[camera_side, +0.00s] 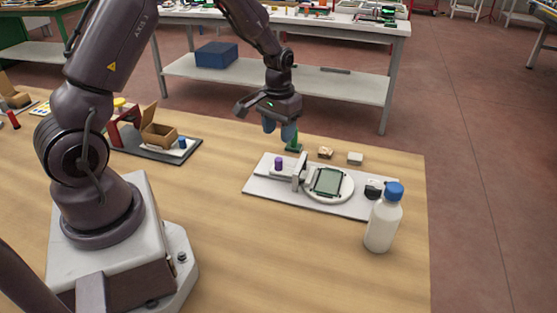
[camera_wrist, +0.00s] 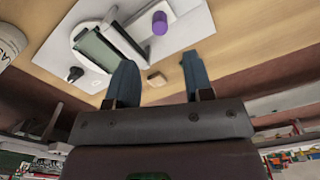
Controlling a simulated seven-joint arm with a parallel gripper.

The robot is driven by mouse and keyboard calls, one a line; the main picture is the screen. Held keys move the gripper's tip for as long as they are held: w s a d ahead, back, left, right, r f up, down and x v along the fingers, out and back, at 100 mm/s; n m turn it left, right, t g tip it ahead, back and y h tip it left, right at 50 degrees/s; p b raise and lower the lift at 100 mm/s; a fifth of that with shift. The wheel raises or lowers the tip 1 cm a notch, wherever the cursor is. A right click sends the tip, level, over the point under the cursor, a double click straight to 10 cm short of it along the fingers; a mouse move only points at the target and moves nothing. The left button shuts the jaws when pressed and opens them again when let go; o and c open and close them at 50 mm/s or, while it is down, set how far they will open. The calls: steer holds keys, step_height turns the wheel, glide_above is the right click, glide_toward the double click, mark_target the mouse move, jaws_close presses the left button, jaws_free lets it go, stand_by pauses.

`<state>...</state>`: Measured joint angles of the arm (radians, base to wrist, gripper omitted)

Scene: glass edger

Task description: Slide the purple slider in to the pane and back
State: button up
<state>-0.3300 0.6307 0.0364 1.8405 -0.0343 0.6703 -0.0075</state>
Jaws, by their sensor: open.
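The purple slider (camera_side: 278,163) is a small upright purple knob on the left part of a white base plate (camera_side: 258,183). It also shows in the wrist view (camera_wrist: 160,22). The pane (camera_side: 328,181) is a dark greenish glass square on a round white turntable (camera_side: 345,190) at the middle of the plate. A white upright block (camera_side: 299,172) stands between the slider and the pane. My gripper (camera_side: 280,130) is open and empty, above and behind the plate. Its blue fingers (camera_wrist: 158,80) are apart in the wrist view, with the slider beyond them.
A white bottle with a blue cap (camera_side: 383,225) stands at the plate's front right corner. A black knob (camera_side: 373,189) is at the plate's right end. A dark tray with a cardboard box (camera_side: 158,132) is at left.

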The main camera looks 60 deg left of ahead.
mark_target(279, 159)
step_height(279, 159, down, 9)
steer(key=shift+f, duration=0.2)
steer(key=shift+d, duration=0.1)
jaws_close()
